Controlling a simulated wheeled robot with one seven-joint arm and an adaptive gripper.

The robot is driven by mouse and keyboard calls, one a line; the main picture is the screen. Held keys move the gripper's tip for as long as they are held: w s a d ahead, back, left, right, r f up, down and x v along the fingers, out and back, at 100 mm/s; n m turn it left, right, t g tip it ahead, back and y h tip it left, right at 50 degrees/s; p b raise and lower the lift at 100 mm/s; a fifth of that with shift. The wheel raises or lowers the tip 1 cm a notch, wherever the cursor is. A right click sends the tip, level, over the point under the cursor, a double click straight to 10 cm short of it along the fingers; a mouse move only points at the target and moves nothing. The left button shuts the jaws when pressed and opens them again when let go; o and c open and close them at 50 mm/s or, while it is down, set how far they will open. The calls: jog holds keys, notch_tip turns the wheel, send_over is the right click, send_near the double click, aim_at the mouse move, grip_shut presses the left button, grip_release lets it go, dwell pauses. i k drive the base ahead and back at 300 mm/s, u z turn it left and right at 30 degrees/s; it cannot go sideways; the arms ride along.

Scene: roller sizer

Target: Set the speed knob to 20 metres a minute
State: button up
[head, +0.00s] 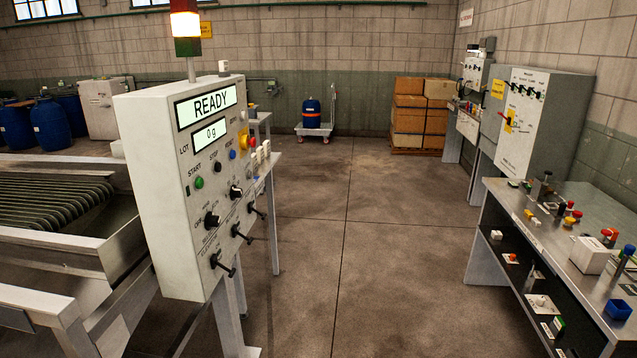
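A pale grey control cabinet (155,200) stands at the left, its front face turned to the right. Two round black knobs with pale marks sit below the buttons, a left knob (212,221) and a right knob (236,192). Below them are three black handles: lower left (222,266), middle (241,235) and right (257,210). The small labels are too small to read, so I cannot tell which is the speed knob or its setting. My gripper is not in view.
The roller bed (50,205) lies left. A cluttered metal bench (570,260) stands right. The concrete floor (345,240) between is clear.

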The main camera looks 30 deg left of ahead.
aim_at(235, 192)
jog(key=u, duration=0.05)
jog(key=i, duration=1.05)
jog(key=u, duration=1.25)
jog(key=i, duration=0.65)
jog(key=u, duration=0.7)
